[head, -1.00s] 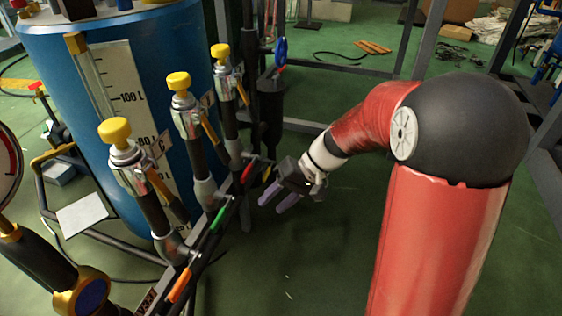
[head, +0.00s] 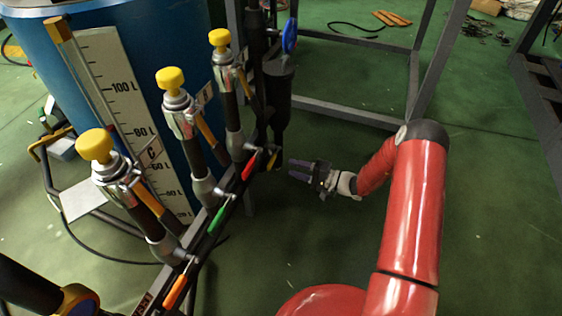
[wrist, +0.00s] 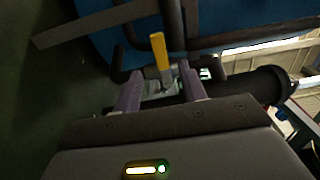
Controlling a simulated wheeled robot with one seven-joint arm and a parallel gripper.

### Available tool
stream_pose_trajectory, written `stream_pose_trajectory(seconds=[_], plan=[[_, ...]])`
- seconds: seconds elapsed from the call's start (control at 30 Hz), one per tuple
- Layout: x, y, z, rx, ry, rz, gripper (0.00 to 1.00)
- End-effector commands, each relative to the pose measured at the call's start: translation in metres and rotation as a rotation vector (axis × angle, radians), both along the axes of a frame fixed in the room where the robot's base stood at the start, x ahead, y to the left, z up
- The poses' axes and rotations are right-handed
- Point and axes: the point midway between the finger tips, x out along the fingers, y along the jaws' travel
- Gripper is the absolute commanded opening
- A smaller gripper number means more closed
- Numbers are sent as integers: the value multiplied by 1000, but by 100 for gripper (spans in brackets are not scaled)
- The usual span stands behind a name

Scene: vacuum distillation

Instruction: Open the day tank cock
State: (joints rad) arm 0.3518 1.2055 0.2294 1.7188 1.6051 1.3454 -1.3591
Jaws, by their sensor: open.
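A small yellow lever (head: 271,162), which looks like the day tank cock, is at the far end of the row of coloured levers, low beside the blue tank (head: 40,45). In the wrist view the yellow lever (wrist: 161,58) stands on a metal valve body, ahead of and between my fingertips. My gripper (head: 291,170) is open, just right of the lever, its purple fingers pointing left. In the wrist view my gripper (wrist: 158,76) has a finger to each side of the lever's lower part. I cannot tell whether either touches it.
Red (head: 250,166), green (head: 218,218) and orange (head: 176,290) levers line the rail nearer me. Yellow-knobbed fittings (head: 172,82) rise beside them. A dark vertical pipe (head: 278,100) with a blue handle stands behind the yellow lever.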

Motion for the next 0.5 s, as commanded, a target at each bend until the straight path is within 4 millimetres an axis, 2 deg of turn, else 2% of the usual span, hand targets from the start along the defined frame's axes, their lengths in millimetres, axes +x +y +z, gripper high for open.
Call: stream_pose_trajectory(seconds=[0.3,0.5], plan=[[16,49,0,0,2,5,42],[22,62,0,0,2,4,42]])
